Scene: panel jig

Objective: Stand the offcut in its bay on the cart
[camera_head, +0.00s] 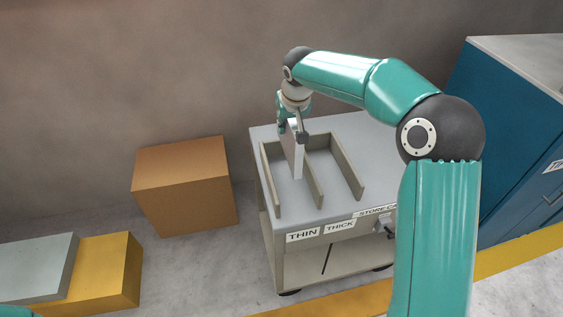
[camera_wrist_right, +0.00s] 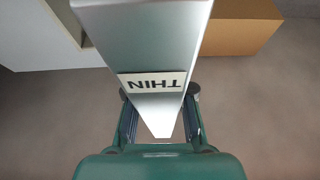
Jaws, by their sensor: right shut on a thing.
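The offcut (camera_head: 297,160) is a thin pale grey panel. In the right wrist view the offcut (camera_wrist_right: 150,45) is large and carries a label reading THIN. My right gripper (camera_head: 293,130) is shut on its upper end and holds it roughly upright. It also shows at the bottom of the wrist view (camera_wrist_right: 160,122). The cart (camera_head: 300,206) has two bays between three upright dividers, labelled THIN and THICK. The offcut appears over or in the THIN bay, close to the middle divider (camera_head: 314,180). I cannot tell whether its lower end touches the cart top. My left gripper is out of view.
A brown box (camera_head: 184,188) stands left of the cart against the wall. A yellow block (camera_head: 110,272) and a grey slab (camera_head: 35,267) lie at lower left. A blue cabinet (camera_head: 520,130) stands at right. My right arm hides part of the cart's right side.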

